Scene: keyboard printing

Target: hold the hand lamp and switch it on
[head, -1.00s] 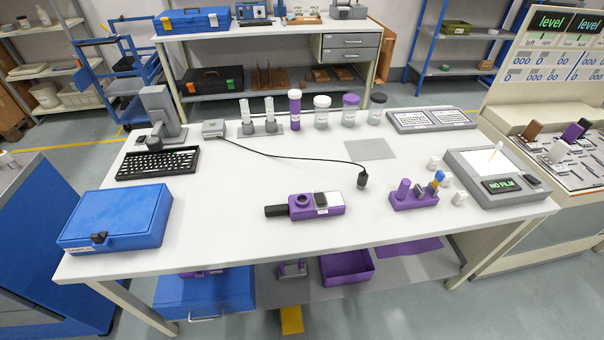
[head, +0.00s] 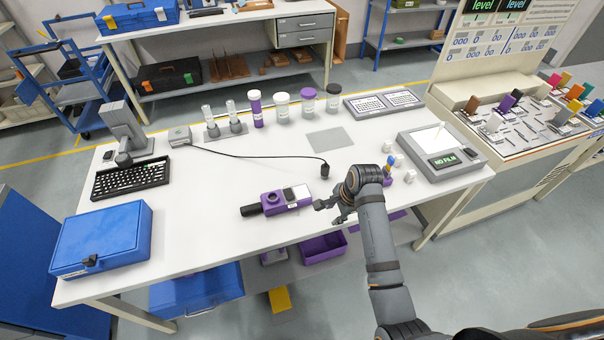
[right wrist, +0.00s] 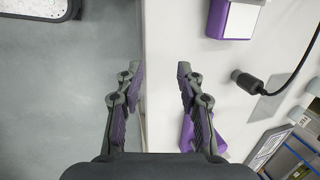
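The hand lamp (head: 283,200) is a purple box with a black handle at its left end. It lies on the white table near the front edge, and part of it shows at the top of the right wrist view (right wrist: 233,20). My right gripper (head: 328,206) is just right of the lamp, apart from it. In the right wrist view its two fingers (right wrist: 158,78) are spread over the table's edge with nothing between them. My left gripper is in neither current view. Whether the lamp is lit cannot be told.
A black cable with a plug (head: 325,170) lies behind the lamp. A blue case (head: 103,238) sits at the table's left front. My right arm partly hides the purple holder right of the lamp.

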